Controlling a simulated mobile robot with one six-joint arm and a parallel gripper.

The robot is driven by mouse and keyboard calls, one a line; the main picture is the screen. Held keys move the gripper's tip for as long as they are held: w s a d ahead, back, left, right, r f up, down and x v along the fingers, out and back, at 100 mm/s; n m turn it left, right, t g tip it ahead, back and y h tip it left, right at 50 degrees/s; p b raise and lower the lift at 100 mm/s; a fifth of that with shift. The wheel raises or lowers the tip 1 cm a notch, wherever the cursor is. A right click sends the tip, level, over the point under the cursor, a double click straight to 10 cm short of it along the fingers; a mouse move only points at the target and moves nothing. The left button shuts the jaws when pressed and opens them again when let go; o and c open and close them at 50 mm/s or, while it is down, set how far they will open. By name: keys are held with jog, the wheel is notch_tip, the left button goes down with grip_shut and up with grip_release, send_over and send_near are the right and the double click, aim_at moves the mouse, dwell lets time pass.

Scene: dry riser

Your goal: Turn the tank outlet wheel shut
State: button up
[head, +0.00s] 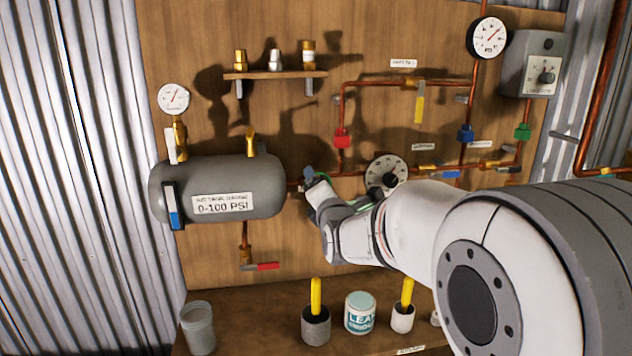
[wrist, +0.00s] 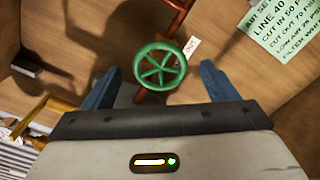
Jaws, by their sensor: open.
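A green spoked handwheel (wrist: 160,65) sits on a copper pipe in the upper middle of the wrist view. My gripper (wrist: 158,85) is open, with one blue finger on each side of the wheel in the picture. I see no contact with the wheel, and the gap in depth is hard to judge. In the head view my gripper (head: 310,178) is at the pipe just right of the grey tank (head: 240,175). My own arm covers part of that area, and I cannot make out the wheel clearly there.
Copper pipes with red (head: 342,138), blue (head: 465,133) and green (head: 522,131) valves run across the board. A bench below holds a can (head: 360,313) and cups. A green notice (wrist: 282,35) shows in the wrist view.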

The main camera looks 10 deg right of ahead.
jog(key=shift+w+p, duration=0.3)
jog(key=shift+w, duration=1.35)
jog(key=shift+c, duration=0.6)
